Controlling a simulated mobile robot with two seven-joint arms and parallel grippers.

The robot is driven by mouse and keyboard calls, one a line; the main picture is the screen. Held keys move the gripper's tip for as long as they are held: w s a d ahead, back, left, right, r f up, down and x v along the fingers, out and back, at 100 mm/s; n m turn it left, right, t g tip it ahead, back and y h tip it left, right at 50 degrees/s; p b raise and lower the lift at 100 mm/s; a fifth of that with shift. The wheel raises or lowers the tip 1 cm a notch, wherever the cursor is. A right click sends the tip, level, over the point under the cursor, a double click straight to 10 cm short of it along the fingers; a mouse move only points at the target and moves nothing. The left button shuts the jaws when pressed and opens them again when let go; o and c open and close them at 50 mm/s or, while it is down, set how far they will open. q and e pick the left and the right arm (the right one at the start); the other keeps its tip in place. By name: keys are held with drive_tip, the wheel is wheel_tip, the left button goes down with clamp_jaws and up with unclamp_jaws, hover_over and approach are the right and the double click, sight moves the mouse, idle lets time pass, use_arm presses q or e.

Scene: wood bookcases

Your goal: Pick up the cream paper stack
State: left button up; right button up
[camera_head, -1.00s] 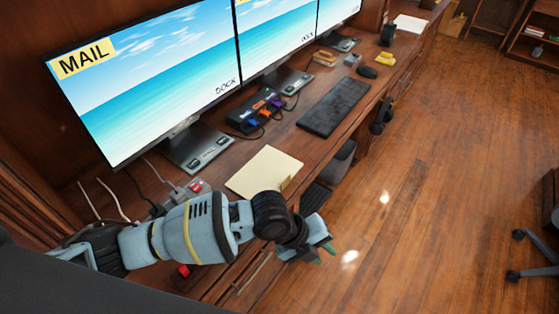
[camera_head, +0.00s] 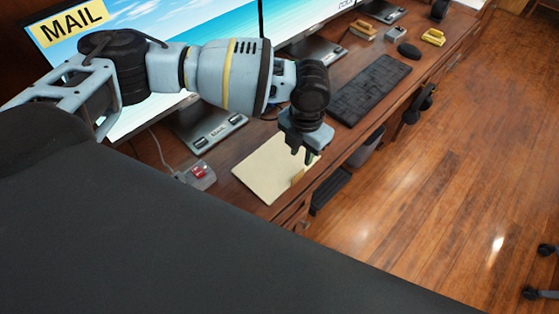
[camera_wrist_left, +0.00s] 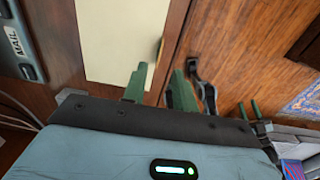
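The cream paper stack (camera_head: 262,172) lies flat on the wooden desk, near its front edge. It also shows at the top of the left wrist view (camera_wrist_left: 120,40). A small tan tab sits at its front edge. My left gripper (camera_head: 308,155) hangs above the stack's far right corner, pointing down. In the left wrist view its two green fingers (camera_wrist_left: 160,88) are apart, with nothing between them; one overlaps the stack's lower edge. Another pair of small green tips (camera_wrist_left: 249,108) shows at the lower right, probably my right gripper; its opening is unclear.
A black keyboard (camera_head: 370,88) and a dark mouse (camera_head: 409,50) lie farther right on the desk. Monitor stands (camera_head: 208,127) are behind the stack. A grey and red device (camera_head: 199,175) sits at its left. Headphones (camera_head: 419,104) hang at the desk front.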

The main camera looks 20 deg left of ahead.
sight(297, 172)
use_arm(q)
drive_tip(key=shift+f, duration=1.25)
drive_tip(key=f, duration=0.2)
drive_tip(key=s+f, duration=0.1)
drive_tip(key=f, duration=0.1)
drive_tip(key=shift+s+a+f, duration=0.1)
drive_tip(key=shift+a+f, duration=0.05)
drive_tip(key=shift+f, duration=0.4)
clamp_jaws()
